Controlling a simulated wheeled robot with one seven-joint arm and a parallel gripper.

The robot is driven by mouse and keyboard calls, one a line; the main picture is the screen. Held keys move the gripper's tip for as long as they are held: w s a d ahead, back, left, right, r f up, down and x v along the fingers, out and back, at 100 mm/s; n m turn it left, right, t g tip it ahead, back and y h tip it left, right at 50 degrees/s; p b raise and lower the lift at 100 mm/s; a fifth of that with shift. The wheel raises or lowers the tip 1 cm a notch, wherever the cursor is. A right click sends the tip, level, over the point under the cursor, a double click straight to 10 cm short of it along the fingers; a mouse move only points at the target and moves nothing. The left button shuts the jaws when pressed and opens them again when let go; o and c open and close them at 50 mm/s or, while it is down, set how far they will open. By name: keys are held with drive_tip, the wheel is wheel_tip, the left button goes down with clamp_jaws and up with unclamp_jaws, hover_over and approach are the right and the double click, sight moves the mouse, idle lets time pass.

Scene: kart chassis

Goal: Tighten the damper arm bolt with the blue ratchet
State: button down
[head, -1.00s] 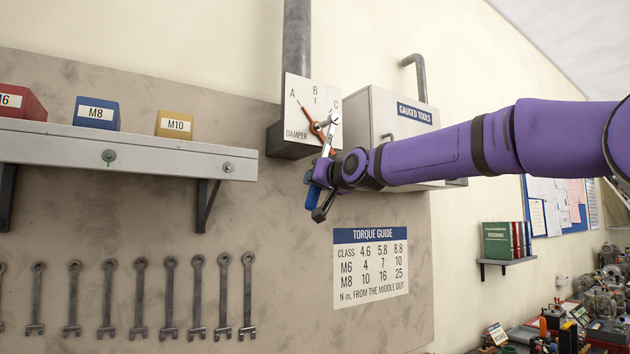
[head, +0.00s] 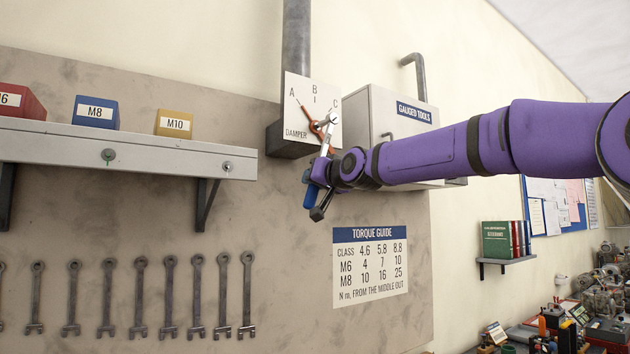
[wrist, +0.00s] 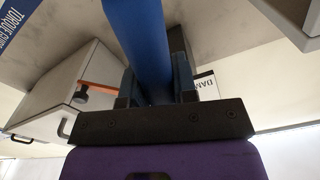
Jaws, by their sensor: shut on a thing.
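The damper dial plate (head: 299,103), marked A, B and C, is fixed on the wall below a vertical pipe. An orange-red damper arm (head: 307,113) crosses it, with its tip near A. The blue ratchet (head: 312,192) is in my gripper (head: 322,190), which is shut on its blue handle. In the wrist view the blue handle (wrist: 142,45) runs between the two dark fingers, and part of the orange-red arm (wrist: 98,87) shows.
A grey gauged tools cabinet (head: 385,110) stands right behind the dial and my wrist. A shelf (head: 60,145) with M8 (head: 97,112) and M10 (head: 174,123) boxes is at left. A torque guide (head: 370,268) hangs below. Several wrenches (head: 170,295) hang at lower left.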

drive_tip(key=shift+w+a, duration=0.4)
drive_tip(key=shift+w, duration=0.15)
idle(0.4)
drive_tip(key=s+a+r+m, duration=0.3)
drive_tip(key=a+r+m, duration=0.2)
drive_tip(key=r+m, duration=0.15)
drive_tip(key=s+a+r+m, duration=0.4)
drive_tip(key=a+r+m, duration=0.1)
drive_tip(key=r+m, duration=0.15)
drive_tip(key=w+d+f+n, duration=0.7)
drive_tip(key=d+f+n, duration=0.3)
drive_tip(key=f+n, duration=0.3)
idle(0.6)
drive_tip(key=shift+a, duration=0.1)
